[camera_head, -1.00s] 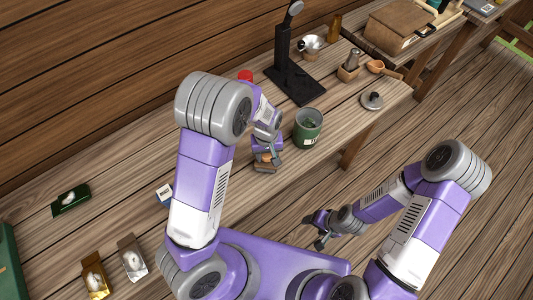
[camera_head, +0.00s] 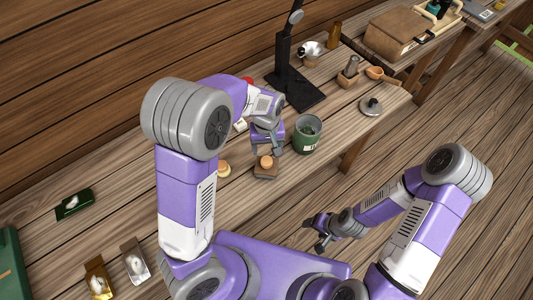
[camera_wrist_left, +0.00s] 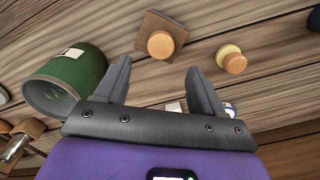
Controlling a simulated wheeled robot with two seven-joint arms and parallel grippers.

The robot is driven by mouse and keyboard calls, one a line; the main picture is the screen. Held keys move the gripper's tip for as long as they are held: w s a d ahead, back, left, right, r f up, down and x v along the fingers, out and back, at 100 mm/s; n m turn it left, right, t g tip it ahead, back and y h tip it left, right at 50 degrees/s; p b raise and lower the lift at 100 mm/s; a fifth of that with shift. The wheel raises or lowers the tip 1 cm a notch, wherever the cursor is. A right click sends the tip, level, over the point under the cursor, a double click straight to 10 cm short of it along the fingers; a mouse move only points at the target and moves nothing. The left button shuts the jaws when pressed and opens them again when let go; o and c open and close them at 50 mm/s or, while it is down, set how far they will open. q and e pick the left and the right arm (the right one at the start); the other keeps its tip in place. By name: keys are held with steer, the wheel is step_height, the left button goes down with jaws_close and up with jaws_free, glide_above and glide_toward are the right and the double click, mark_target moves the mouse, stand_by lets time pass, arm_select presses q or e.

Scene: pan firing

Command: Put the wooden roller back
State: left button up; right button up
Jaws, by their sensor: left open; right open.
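A small round wooden piece with an orange top (camera_head: 266,162) stands on a brown square block (camera_head: 263,174) on the table. A paler round piece with an orange top (camera_head: 223,169) stands to its left. I cannot tell for certain which is the wooden roller. Both show in the left wrist view, the first piece (camera_wrist_left: 160,44) on its block and the paler one (camera_wrist_left: 232,62) to its right. My left gripper (camera_head: 267,150) is open and empty just behind the block piece, apart from it. My right gripper (camera_head: 312,234) is open and empty, low over the floor.
A green can (camera_head: 307,138) stands close to the right of my left gripper. A black stand (camera_head: 292,85), metal cup (camera_head: 311,52) and grey lid (camera_head: 371,106) are farther back. Packets (camera_head: 97,279) lie at the front left. The table's middle left is mostly clear.

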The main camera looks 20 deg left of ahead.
arm_select(q)
steer(key=shift+r, duration=1.8)
